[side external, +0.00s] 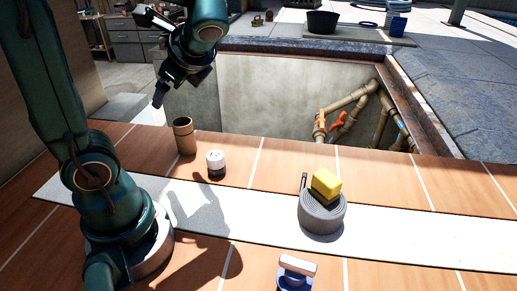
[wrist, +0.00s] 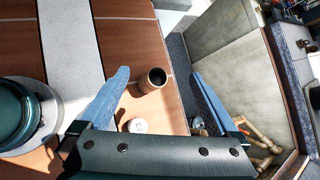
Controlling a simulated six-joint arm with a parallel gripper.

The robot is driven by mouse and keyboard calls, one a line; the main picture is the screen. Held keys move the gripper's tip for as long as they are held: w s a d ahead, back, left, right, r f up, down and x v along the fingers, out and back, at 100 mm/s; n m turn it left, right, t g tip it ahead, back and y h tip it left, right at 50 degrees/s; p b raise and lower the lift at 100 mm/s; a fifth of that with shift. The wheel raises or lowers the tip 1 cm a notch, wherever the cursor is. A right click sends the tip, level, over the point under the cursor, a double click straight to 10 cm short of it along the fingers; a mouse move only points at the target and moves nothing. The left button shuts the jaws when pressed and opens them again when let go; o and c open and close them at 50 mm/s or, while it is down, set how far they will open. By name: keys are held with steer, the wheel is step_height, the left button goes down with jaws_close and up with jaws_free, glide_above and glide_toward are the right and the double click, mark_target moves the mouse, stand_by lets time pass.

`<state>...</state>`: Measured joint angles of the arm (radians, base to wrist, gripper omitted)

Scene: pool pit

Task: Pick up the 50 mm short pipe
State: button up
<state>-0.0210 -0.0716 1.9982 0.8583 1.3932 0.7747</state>
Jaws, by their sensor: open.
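The short pipe (side external: 184,138) is a brown, hollow cylinder standing upright on the wooden tiles near the pit edge, left of a small white-capped jar. In the wrist view the pipe (wrist: 152,80) shows its dark open end between my two blue fingers. My gripper (side external: 176,86) is above the pipe and apart from it, with nothing held. In the wrist view my gripper (wrist: 160,74) is spread wide, with one finger on each side of the pipe in the picture.
The white-capped jar (side external: 216,164) stands close to the pipe. A grey coil (side external: 321,216) with a yellow block (side external: 326,185) on it sits on the pale strip. A blue-and-white item (side external: 296,271) is at the front. The open pit (side external: 270,100) with pipework lies behind.

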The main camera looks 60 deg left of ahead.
mark_target(187, 125)
steer(key=w+a+r+m+g+y, duration=0.1)
steer(key=w+a+m+y, duration=0.2)
steer(key=a+m+y, duration=0.15)
steer(key=shift+m+h, duration=0.25)
steer(key=shift+h, duration=0.1)
steer(key=f, duration=1.4)
steer(key=shift+s+a, duration=0.25)
steer(key=shift+s, duration=0.05)
steer(key=shift+x, duration=2.55)
steer(key=c, duration=1.5)
